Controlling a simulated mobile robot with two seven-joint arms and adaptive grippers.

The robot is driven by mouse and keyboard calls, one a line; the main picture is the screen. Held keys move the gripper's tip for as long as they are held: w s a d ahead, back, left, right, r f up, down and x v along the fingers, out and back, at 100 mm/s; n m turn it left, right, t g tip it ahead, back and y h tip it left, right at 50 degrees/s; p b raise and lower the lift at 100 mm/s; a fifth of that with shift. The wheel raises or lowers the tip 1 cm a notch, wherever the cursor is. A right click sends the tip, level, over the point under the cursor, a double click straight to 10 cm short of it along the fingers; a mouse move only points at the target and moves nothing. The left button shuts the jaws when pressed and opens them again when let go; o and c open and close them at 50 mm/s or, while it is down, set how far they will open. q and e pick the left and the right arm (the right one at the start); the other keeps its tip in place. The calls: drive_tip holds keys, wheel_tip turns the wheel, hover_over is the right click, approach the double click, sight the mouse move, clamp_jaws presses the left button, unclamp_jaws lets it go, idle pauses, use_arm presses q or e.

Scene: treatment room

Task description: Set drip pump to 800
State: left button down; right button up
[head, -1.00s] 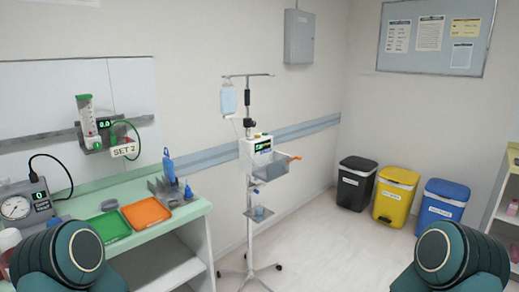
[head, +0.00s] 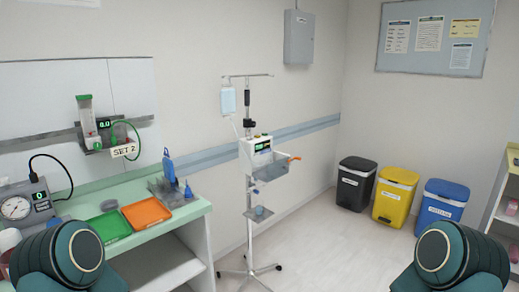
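The drip pump (head: 262,147) is a white box with a small dark display with green and yellow marks, too small to read. It is mounted on a wheeled drip stand (head: 249,205) standing on the floor in the middle of the view. A pale blue drip bag (head: 228,100) hangs from the stand's top bar. A grey tray with an orange lever (head: 294,158) is at the pump's right side. Dark green rounded parts of my arms show at the bottom left and right corners, well apart from the pump. Neither gripper is in view.
A green-topped counter (head: 188,213) at left holds a green tray (head: 110,227), an orange tray (head: 147,212) and a gauge device (head: 22,205). A flowmeter (head: 87,122) labelled SET 2 is on the wall. Black (head: 355,184), yellow (head: 395,195) and blue (head: 441,204) bins stand right. Floor before the stand is clear.

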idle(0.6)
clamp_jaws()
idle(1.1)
